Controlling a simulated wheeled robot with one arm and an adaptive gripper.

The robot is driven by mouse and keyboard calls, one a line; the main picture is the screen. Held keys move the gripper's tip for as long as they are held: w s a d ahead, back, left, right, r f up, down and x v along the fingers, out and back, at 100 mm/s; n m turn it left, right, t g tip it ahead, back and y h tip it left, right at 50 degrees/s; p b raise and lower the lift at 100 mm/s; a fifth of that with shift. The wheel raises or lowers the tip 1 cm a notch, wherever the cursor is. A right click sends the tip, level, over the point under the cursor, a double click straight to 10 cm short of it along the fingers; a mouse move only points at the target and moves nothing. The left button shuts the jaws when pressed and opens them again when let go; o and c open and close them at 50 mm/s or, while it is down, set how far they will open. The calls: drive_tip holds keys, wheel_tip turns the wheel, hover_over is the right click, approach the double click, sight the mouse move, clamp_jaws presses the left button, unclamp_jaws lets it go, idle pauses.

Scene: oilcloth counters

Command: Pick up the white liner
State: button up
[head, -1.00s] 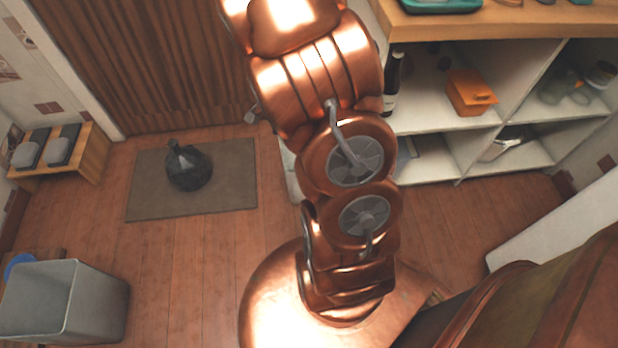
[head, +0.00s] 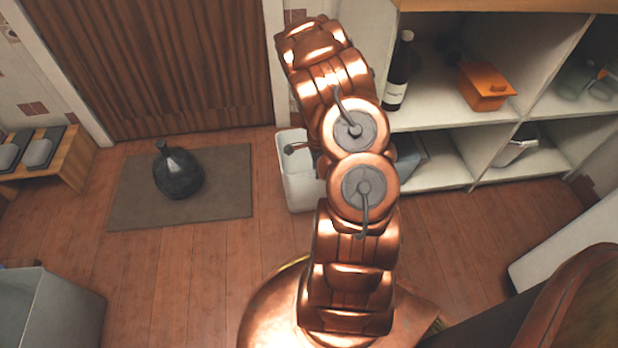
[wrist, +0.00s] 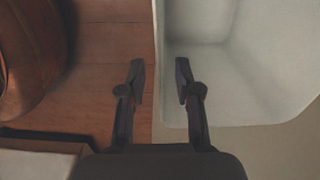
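The white liner looks like the open white bin (head: 303,188) on the floor behind my arm in the head view; the arm hides part of it. In the wrist view, the white liner (wrist: 245,95) fills the upper right, and I look down into its empty inside. My gripper (wrist: 160,70) is open and empty. Its two fingers appear on either side of the liner's left edge, the left one over the floor and the right one over the liner. I cannot tell whether they touch it.
White shelves (head: 432,177) stand right of the liner, holding a dark bottle (head: 398,75) and an orange box (head: 486,86). A dark jug (head: 178,173) sits on a grey mat (head: 228,185) to the left. A grey bin (head: 60,315) stands lower left. Floor between is clear.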

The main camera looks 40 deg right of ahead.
drive_tip(key=b, duration=0.3)
hover_over(315, 192)
drive_tip(key=shift+f, duration=3.45)
drive_tip(key=shift+c, duration=0.2)
clamp_jaws()
